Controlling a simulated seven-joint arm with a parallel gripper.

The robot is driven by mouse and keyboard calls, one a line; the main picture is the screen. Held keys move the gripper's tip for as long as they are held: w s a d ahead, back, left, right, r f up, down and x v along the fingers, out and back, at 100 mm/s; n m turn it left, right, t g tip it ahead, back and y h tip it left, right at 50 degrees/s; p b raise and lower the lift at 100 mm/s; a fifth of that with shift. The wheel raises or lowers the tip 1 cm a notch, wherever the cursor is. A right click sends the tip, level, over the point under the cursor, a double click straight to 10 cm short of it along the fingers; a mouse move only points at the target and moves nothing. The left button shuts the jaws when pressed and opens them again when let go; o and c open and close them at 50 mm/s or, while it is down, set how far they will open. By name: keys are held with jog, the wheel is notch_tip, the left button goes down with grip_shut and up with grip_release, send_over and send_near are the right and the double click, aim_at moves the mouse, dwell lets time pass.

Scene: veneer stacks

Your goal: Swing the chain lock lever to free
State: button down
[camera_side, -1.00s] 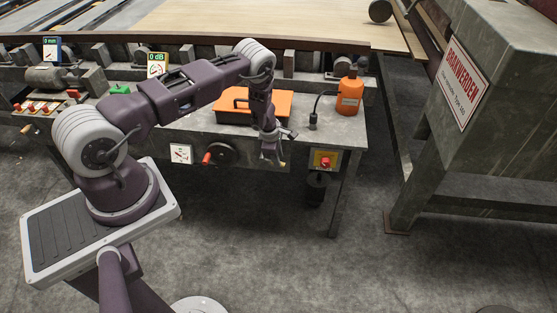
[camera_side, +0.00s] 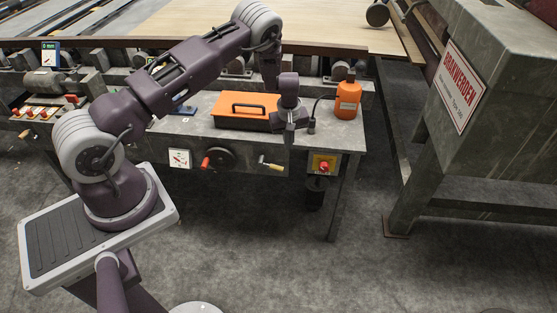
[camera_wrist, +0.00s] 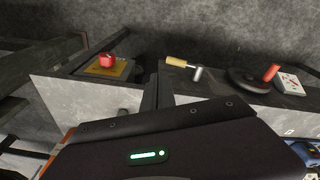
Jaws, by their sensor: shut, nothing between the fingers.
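The chain lock lever (camera_side: 271,165) sits on the front face of the grey bench. It has a pale wooden handle and a metal pivot; in the side view the handle points right and slightly down. In the wrist view the lever (camera_wrist: 182,64) lies beyond my fingers, its handle pointing left. My gripper (camera_side: 289,136) is shut and empty, above and to the right of the lever at the bench's front edge, apart from it. Its dark fingers show in the wrist view (camera_wrist: 157,88). Any marking for the free position is too small to tell.
An orange toolbox (camera_side: 246,109) and an orange bottle (camera_side: 347,101) stand on the bench near my gripper. A handwheel with a red knob (camera_side: 218,159) is left of the lever. A red button on a yellow plate (camera_side: 323,163) is to its right. The floor in front is clear.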

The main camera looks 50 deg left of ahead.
notch_tip(320, 180, up, 2)
jog(key=a+m+y, duration=0.1)
jog(key=m, duration=0.2)
send_near(279, 167)
jog(key=shift+m, duration=0.4)
jog(key=x, duration=0.5)
jog(key=shift+w+a+f, duration=0.15)
jog(key=shift+w+a, duration=0.2)
jog(key=shift+a, duration=0.1)
jog(key=shift+s+f, duration=0.2)
jog(key=shift+f, duration=0.4)
